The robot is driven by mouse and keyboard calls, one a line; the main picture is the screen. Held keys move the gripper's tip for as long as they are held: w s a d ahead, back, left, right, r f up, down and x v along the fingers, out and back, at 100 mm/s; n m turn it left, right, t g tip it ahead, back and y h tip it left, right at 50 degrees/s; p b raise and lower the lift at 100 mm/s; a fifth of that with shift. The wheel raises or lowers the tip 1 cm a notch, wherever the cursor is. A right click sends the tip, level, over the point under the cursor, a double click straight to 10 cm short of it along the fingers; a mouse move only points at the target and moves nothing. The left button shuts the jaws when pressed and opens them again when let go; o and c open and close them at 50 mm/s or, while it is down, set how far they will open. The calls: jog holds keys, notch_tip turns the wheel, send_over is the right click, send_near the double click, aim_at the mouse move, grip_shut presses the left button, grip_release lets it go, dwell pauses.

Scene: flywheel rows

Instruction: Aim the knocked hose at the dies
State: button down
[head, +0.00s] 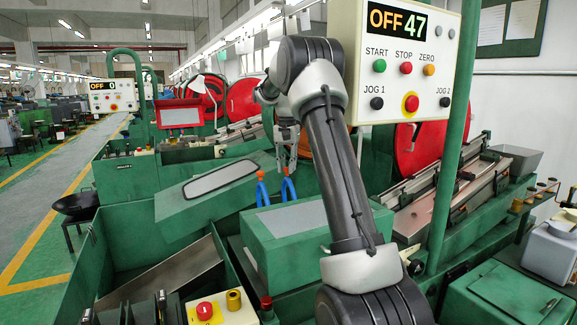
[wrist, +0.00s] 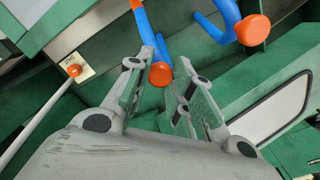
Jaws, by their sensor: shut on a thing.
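Two blue hoses with orange ends show in the wrist view. One hose (wrist: 150,35) runs down between the fingers of my gripper (wrist: 172,98), its round orange end (wrist: 160,75) showing there; the gripper is shut on this hose. The other hose (wrist: 215,25) curves off to the right, with its orange end (wrist: 253,29) apart from the gripper. In the head view both blue hoses, left (head: 262,190) and right (head: 288,187), rise behind a green box, below my arm's end. I cannot make out the dies or the contact clearly.
A green cover with a window (head: 220,179) stands left of the hoses and also shows in the wrist view (wrist: 272,106). A control panel (head: 402,62) reads OFF 47. A pale rod with an orange joint (wrist: 73,70) lies left of the fingers.

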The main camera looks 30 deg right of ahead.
jog(key=c, duration=1.2)
grip_release()
notch_tip(320, 180, up, 12)
jog(key=shift+s, duration=0.1)
